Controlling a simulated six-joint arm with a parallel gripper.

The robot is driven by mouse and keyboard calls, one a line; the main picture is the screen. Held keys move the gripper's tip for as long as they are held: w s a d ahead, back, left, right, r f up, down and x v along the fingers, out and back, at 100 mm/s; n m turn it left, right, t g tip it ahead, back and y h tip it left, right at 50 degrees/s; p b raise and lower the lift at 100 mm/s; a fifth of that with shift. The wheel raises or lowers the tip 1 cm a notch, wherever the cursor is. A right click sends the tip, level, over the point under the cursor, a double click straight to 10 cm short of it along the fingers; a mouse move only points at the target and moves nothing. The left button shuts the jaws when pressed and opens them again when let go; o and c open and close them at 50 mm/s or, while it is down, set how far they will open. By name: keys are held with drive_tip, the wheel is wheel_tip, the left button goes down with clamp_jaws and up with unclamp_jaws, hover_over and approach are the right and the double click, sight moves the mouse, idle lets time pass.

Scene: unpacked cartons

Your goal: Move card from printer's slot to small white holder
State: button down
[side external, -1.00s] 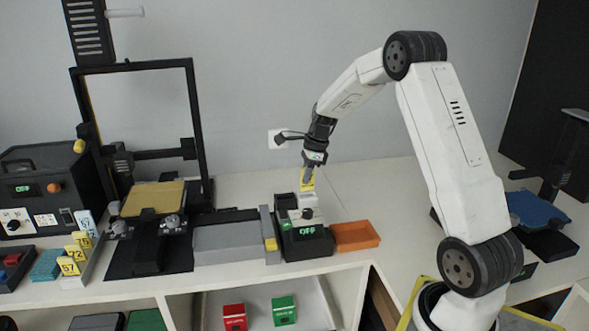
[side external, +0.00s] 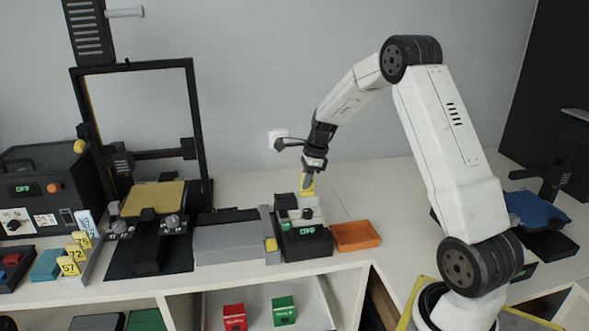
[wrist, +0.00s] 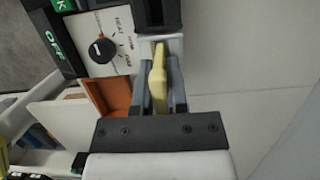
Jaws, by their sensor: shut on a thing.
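The yellow card (wrist: 158,85) is between the fingers of my gripper (wrist: 161,62), which is shut on it in the wrist view. In the side view my gripper (side external: 308,186) and the card (side external: 309,191) are at the back of a small black and white device (side external: 306,248) with a dial and a green "OFF" display. The card's far end is at the device's white part (wrist: 148,47); I cannot tell whether it sits in a slot. I cannot tell which thing is the small white holder.
An orange tray (side external: 356,236) stands right of the device. A grey box (side external: 233,243) and a black-framed printer (side external: 150,205) stand to its left. The table behind and right of the tray is clear. Red (side external: 234,317) and green (side external: 284,311) boxes are on the shelf below.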

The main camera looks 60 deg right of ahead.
drive_tip(key=shift+f, duration=0.85)
drive_tip(key=c, duration=0.6)
unclamp_jaws()
drive_tip(key=shift+o, duration=0.2)
drive_tip(key=shift+v, duration=3.9)
drive_tip(key=shift+a, duration=0.1)
